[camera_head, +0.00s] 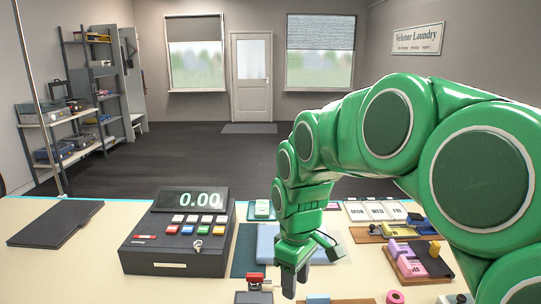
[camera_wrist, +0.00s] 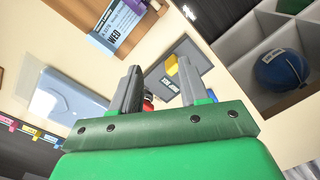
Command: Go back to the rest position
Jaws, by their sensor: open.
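My green arm reaches in from the right in the head view and bends down over the counter (camera_head: 60,215). My gripper (camera_head: 291,284) points down at the front middle of the counter, by a red-topped item (camera_head: 255,280). In the wrist view my gripper (camera_wrist: 157,80) has its two grey fingers apart, with no object held between them. A red thing (camera_wrist: 148,104) shows partly behind the fingers; part of it is hidden.
A black cash register (camera_head: 172,262) stands left of my gripper. A light blue folded item (camera_head: 268,240) lies on a dark mat behind it. Stamps in a wooden tray (camera_head: 410,278) and day cards (camera_head: 376,211) lie to the right. A compartment box with a blue ball (camera_wrist: 281,68) shows in the wrist view.

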